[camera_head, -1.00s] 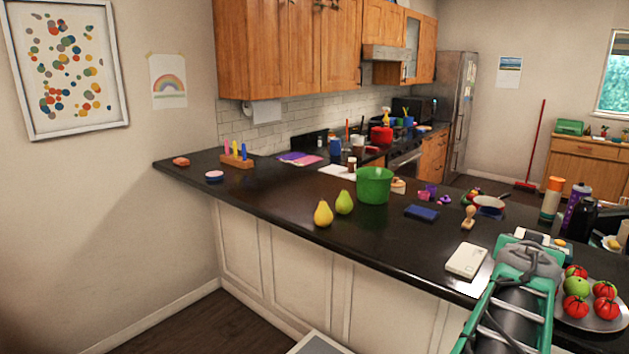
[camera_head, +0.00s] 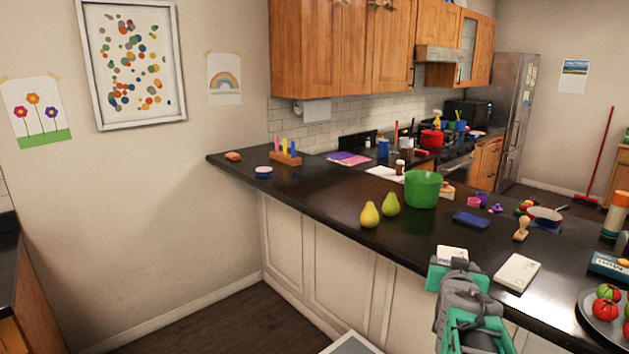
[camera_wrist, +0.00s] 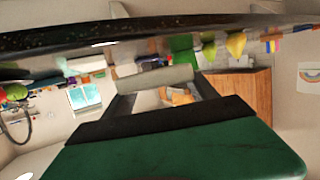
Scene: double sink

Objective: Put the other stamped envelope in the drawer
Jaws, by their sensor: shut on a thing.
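A white stamped envelope (camera_head: 452,253) is held at the tip of my gripper (camera_head: 455,268) in the head view, in front of the counter's front edge. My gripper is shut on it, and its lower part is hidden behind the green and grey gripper. Another white envelope or small stack (camera_head: 516,272) lies flat on the black counter to the right of my gripper. The wrist view shows a pale object (camera_wrist: 155,78) between the dark finger parts, too unclear to name. I cannot make out an open drawer.
The black counter (camera_head: 325,190) carries two pears (camera_head: 370,214), a green pot (camera_head: 422,190), a blue box (camera_head: 471,220), a wooden stamp (camera_head: 521,229) and a plate of tomatoes (camera_head: 606,300). A pale-rimmed thing (camera_head: 352,345) is cut off at the bottom. Floor left of the counter is clear.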

